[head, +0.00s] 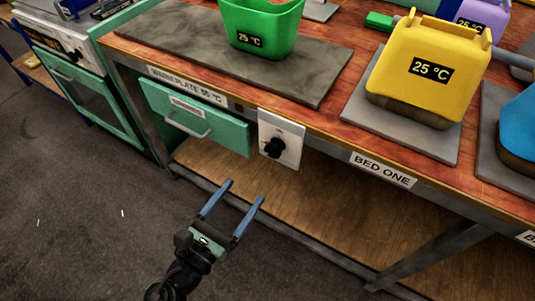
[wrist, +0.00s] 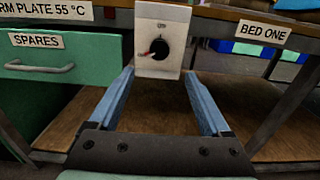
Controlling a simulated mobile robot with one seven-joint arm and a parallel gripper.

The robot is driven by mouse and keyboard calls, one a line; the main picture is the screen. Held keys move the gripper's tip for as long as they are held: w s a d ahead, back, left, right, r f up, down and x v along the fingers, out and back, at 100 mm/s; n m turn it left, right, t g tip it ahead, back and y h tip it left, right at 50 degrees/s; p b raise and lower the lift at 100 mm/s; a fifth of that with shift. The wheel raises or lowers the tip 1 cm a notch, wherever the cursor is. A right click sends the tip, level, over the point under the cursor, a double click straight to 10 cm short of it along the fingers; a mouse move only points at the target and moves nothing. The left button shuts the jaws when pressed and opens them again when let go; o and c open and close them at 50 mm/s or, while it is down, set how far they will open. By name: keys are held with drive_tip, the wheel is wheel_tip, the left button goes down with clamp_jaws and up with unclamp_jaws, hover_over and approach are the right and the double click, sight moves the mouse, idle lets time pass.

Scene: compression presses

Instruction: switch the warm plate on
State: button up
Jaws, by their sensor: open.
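The warm plate (head: 180,35) is a dark grey slab on the bench top, with a label on the bench edge reading "WARM PLATE 55 °C". A white switch panel (head: 292,140) with a black rotary knob (head: 273,147) is on the bench front, right of the drawer. In the wrist view the knob (wrist: 158,49) shows a red mark pointing to its lower left. My gripper (head: 233,192) is open and empty, below and in front of the panel. In the wrist view its blue fingers (wrist: 160,88) are spread apart, with the panel beyond and between them.
A green drawer (head: 197,122) labelled "SPARES" is left of the panel. A green container (head: 262,25) reading 25 °C stands on the warm plate. A yellow container (head: 432,72) reading 25 °C stands on a grey pad above "BED ONE". A wooden lower shelf (head: 300,220) lies under the bench.

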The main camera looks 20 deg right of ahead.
sight(271, 153)
drive_tip(key=b+x, duration=0.2)
drive_tip(key=x, duration=0.9)
drive_tip(key=shift+w+d, duration=0.15)
drive_tip(key=shift+w, duration=0.1)
drive_tip(key=shift+c, duration=0.2)
clamp_jaws()
